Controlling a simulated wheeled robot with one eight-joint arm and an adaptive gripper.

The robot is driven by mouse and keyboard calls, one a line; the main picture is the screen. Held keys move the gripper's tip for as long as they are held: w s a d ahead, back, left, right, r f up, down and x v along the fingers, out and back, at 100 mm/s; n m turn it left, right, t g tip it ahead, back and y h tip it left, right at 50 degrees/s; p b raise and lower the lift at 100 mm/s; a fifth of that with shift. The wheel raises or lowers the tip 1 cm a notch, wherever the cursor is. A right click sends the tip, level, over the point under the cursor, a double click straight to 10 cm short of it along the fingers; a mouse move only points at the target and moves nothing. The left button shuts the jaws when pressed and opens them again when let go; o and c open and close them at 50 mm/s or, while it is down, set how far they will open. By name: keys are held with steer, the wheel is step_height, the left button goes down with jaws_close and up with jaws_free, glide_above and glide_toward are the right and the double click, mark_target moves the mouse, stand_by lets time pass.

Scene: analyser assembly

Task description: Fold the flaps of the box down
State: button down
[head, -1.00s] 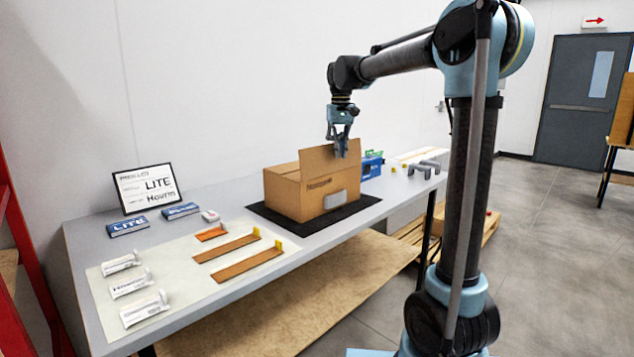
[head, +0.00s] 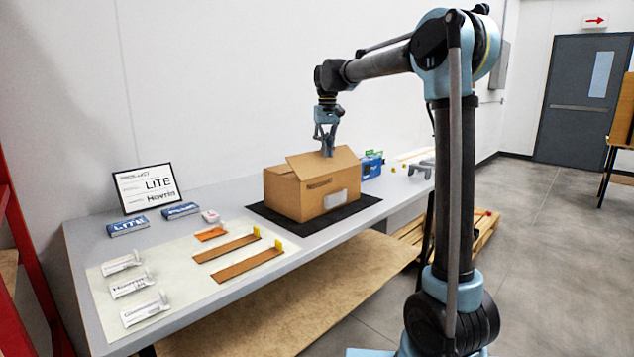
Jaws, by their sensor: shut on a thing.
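The brown cardboard box (head: 290,203) stands on a black mat (head: 262,214) on the grey table. One of its flaps (head: 318,164) is raised and tilted over the top, with its upper edge at my gripper. The left part of the top looks flat and low. A white label sits on the front side. My gripper (head: 328,153) is over the box at the flap's upper edge, pointing down and shut on the flap. The far side of the flap and the inside of the box are hidden.
Left of the box, a pale sheet (head: 190,290) holds brown strips and several white packets. Blue boxes (head: 128,228) and a framed sign (head: 147,188) stand behind it. A blue item (head: 371,165) and grey brackets (head: 421,168) lie to the right of the box.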

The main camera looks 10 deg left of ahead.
mark_target(320, 152)
steer(key=shift+w+a+f, duration=0.7)
steer(key=shift+a+f, duration=0.2)
steer(key=shift+f, duration=0.1)
steer(key=shift+w+a+f, duration=0.2)
steer(key=shift+a+f, duration=0.05)
steer(key=shift+f, duration=0.2)
steer(key=shift+w+a+f, duration=0.15)
steer(key=shift+a+f, duration=0.05)
steer(key=shift+f, duration=0.6)
steer(key=shift+r, duration=0.1)
steer(key=shift+r, duration=3.65)
